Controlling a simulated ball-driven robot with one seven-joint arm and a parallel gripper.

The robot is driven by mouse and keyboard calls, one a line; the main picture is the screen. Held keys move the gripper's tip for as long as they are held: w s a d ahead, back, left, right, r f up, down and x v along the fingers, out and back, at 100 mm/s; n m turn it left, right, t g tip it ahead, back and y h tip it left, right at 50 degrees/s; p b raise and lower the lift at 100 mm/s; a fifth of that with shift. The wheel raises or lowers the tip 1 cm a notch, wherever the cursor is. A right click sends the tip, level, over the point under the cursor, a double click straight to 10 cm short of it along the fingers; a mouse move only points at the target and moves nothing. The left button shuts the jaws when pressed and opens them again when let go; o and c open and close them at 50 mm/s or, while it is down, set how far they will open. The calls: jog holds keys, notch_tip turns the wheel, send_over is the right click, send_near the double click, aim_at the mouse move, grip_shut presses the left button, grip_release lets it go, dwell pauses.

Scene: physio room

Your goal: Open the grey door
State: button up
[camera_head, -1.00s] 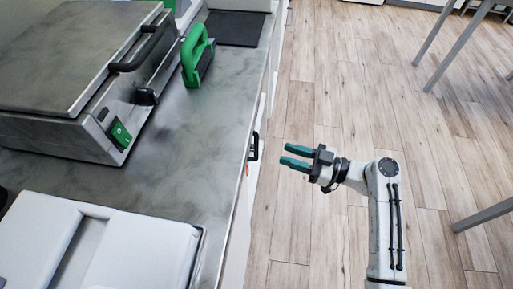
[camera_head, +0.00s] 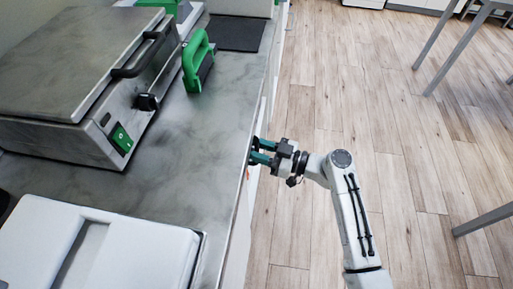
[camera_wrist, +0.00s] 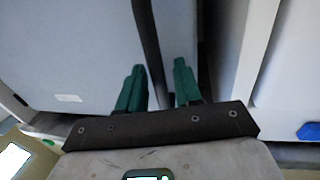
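The grey door (camera_wrist: 75,45) fills the upper left of the wrist view as a flat panel, with a small white label low on it. Its black bar handle (camera_wrist: 146,35) runs down near the door's right edge. My gripper (camera_wrist: 159,66) has its two green fingers apart, one on each side of the handle. I cannot tell whether either finger touches it. In the head view my gripper (camera_head: 254,150) is at the front of the counter and mostly hides the handle. The door looks closed.
The metal counter (camera_head: 190,150) runs along the left, bearing a lidded metal machine (camera_head: 60,110), a green-handled tool (camera_head: 196,60) and a white padded case (camera_head: 130,250). Wood floor (camera_head: 330,90) is open to the right, with grey table legs (camera_head: 445,50) beyond.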

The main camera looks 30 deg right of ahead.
jog(key=shift+c, duration=0.5)
grip_shut()
jog(key=shift+d, duration=0.1)
